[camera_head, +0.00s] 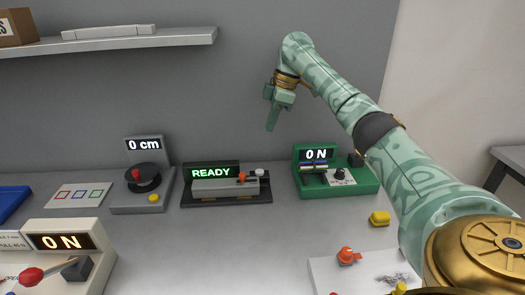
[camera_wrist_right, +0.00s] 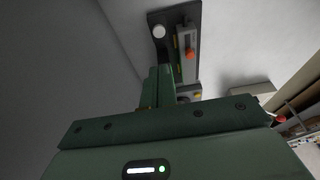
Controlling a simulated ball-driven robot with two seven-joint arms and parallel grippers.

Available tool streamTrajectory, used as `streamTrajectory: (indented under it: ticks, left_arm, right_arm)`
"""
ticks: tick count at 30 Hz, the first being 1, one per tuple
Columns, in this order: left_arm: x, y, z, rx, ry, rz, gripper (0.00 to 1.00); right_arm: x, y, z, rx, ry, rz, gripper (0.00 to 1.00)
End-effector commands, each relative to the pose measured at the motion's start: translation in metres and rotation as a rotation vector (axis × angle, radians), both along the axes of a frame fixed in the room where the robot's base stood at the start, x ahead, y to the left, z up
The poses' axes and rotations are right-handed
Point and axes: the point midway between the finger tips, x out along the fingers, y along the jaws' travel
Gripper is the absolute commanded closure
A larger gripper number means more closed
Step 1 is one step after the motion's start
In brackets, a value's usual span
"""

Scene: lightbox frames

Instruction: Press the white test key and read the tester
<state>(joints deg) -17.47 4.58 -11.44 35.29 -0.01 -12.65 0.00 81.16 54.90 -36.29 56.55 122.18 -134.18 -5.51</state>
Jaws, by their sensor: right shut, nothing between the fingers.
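The tester is a dark-based unit with a grey body (camera_head: 222,187) at the back middle of the table; its display (camera_head: 211,171) reads READY in green. The white key (camera_head: 259,172) is at its right end, beside an orange knob (camera_head: 241,177). In the right wrist view the white key (camera_wrist_right: 159,31) and orange knob (camera_wrist_right: 190,53) show past the fingers. My right gripper (camera_head: 270,128) is shut and empty, pointing down above the tester's right end and apart from the key. My left gripper is out of view.
A green unit (camera_head: 365,186) reading ON stands right of the tester. A grey unit (camera_head: 128,203) reading 0 cm stands left. A white unit (camera_head: 90,239) reading ON is front left. The table's middle is clear.

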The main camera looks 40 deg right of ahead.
Motion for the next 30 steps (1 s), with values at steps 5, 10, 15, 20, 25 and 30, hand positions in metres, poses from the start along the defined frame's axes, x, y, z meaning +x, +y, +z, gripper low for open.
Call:
streamTrajectory:
  ticks: [5, 10, 15, 20, 25, 30]
  left_arm:
    - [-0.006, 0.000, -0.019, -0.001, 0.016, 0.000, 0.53]
    - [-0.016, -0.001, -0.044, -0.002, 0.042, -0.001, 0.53]
    - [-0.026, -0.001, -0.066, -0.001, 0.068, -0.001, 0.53]
    - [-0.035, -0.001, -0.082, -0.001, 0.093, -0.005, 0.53]
    - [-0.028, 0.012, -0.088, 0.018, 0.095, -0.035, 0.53]
    - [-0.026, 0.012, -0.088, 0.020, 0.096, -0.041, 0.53]
  right_arm:
    - [0.005, 0.005, -0.031, -0.001, 0.009, 0.001, 1.00]
    - [0.012, 0.013, -0.070, 0.000, 0.011, 0.000, 1.00]
    - [0.019, 0.020, -0.104, 0.000, 0.011, 0.000, 1.00]
    - [0.019, 0.021, -0.127, -0.002, 0.008, 0.000, 1.00]
    - [0.018, 0.020, -0.135, -0.003, 0.003, -0.001, 1.00]
    - [0.018, 0.020, -0.135, -0.003, 0.000, -0.001, 1.00]
